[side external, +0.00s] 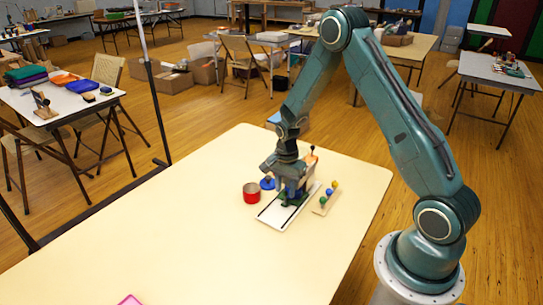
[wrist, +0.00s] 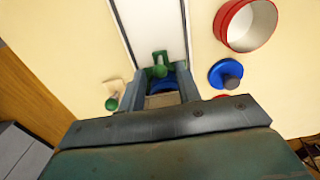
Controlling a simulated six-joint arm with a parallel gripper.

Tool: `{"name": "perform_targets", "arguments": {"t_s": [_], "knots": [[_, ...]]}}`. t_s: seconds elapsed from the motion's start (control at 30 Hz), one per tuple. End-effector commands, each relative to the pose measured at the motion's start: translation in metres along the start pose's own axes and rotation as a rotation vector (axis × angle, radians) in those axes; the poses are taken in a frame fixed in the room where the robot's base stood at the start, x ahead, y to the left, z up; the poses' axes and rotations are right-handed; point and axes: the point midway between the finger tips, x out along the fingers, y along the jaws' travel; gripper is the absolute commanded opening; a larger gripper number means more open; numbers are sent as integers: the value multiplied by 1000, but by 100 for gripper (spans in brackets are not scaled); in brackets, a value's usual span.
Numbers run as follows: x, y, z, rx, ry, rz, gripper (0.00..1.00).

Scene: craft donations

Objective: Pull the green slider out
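The green slider (wrist: 159,66), with a round knob, sits on a white board (wrist: 157,25) with dark edge lines. In the side external view the slider (side external: 293,198) shows low beneath my gripper (side external: 291,189), partly hidden by it. My gripper points down over the board. In the wrist view the fingers of my gripper (wrist: 160,80) stand apart, with the knob between or just beyond their tips and a gap on each side. I cannot tell whether either finger touches the slider. A blue part (wrist: 170,82) shows behind the knob, mostly hidden by my gripper.
A red cup (side external: 251,193) and a blue disc with a grey knob (wrist: 228,74) stand left of the board in the side external view. A small wooden strip with coloured balls (side external: 326,197) lies to its right. The table's (side external: 180,230) near left area is mostly clear.

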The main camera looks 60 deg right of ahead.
Motion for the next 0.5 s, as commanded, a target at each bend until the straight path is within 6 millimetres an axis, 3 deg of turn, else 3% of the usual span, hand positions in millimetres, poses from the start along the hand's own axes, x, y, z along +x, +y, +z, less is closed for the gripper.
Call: {"name": "perform_targets", "arguments": {"t_s": [0.5], "knots": [[7,0,0,0,0,-1,34]]}}
